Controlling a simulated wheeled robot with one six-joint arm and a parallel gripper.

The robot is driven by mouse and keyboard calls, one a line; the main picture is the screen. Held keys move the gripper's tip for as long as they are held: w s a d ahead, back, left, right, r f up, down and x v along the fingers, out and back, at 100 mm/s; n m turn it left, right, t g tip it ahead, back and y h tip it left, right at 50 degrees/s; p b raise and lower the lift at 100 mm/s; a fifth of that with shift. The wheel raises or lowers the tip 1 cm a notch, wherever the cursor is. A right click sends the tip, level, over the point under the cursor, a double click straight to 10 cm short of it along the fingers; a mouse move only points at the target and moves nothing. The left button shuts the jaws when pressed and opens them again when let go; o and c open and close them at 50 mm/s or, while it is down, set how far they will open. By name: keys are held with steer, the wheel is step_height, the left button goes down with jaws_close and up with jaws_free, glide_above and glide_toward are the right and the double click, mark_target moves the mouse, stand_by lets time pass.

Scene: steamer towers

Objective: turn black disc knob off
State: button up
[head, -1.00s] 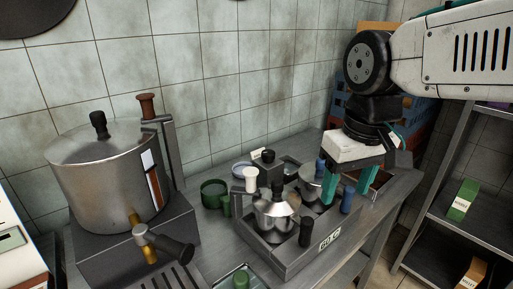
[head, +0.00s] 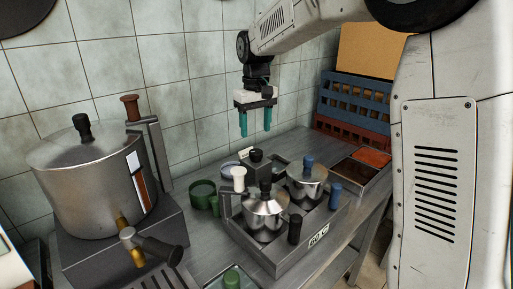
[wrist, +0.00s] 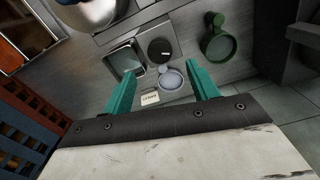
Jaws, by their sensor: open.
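A black disc knob (head: 256,155) sits on top of a small dark grey box behind the two metal pots. In the wrist view the knob (wrist: 160,50) shows from above as a round black disc, just beyond my fingertips. My gripper (head: 255,133) is open and empty, with teal fingers pointing down above the knob in the head view. In the wrist view my gripper (wrist: 165,68) has its fingers spread to either side below the disc in the picture. I cannot tell the exact height gap. A small white label (wrist: 150,98) lies nearer the gripper.
A pale round dish (wrist: 172,79) and a green cup (head: 203,192) are near the knob. Metal pots (head: 265,217) and (head: 306,184) stand in front on a heated base. A large pot (head: 90,185) is at left, blue and red crates (head: 350,110) at back right.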

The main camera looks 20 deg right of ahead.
mark_target(256, 151)
step_height(256, 151, down, 7)
steer(key=shift+f, duration=0.1)
stand_by(0.3)
steer(key=shift+c, duration=0.3)
steer(key=c, duration=0.9)
